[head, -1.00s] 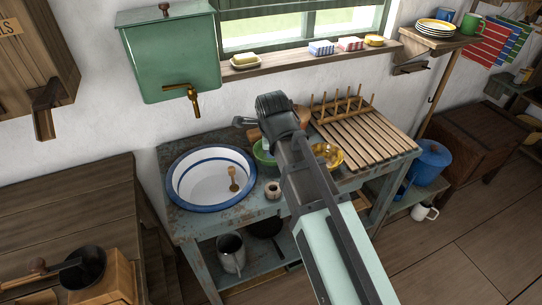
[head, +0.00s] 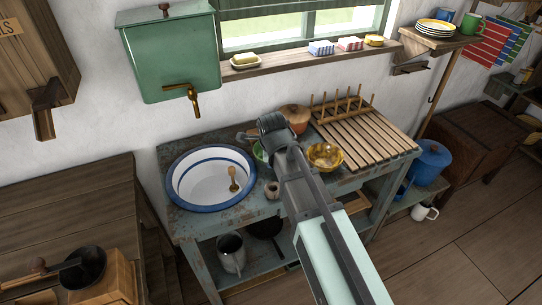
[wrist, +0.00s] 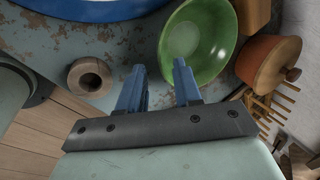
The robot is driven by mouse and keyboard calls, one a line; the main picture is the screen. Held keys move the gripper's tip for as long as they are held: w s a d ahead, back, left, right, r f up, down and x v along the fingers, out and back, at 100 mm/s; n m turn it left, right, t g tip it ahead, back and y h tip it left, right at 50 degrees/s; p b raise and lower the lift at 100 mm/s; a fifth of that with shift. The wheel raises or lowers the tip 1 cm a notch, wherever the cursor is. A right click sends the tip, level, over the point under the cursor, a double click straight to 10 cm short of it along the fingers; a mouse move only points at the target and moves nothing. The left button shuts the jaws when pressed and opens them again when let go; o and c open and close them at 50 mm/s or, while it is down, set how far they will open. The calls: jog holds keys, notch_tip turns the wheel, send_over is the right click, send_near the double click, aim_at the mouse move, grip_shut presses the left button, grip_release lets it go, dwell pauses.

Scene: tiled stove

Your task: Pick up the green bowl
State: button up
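The green bowl (wrist: 205,45) sits upright and empty on the worn blue-grey counter in the wrist view. In the head view only a sliver of the green bowl (head: 259,153) shows behind my arm. My gripper (wrist: 160,66) is open, with two blue fingers apart and nothing held. The right finger overlaps the bowl's near part in the picture, and the left finger is outside the rim. Its height above the bowl and any contact cannot be told. The fingertips are hidden in the head view.
A blue-rimmed white basin (head: 211,180) is left of the bowl. A small wooden pot (wrist: 90,77) stands at the near edge. A lidded orange pot (wrist: 268,62) is close right of the bowl. A yellow bowl (head: 325,156) and slatted rack (head: 368,138) stand further right.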

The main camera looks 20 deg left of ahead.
jog(key=shift+w+x, duration=0.2)
jog(key=shift+x, duration=2.2)
jog(key=shift+a+r, duration=0.1)
jog(key=shift+r, duration=0.05)
grip_shut()
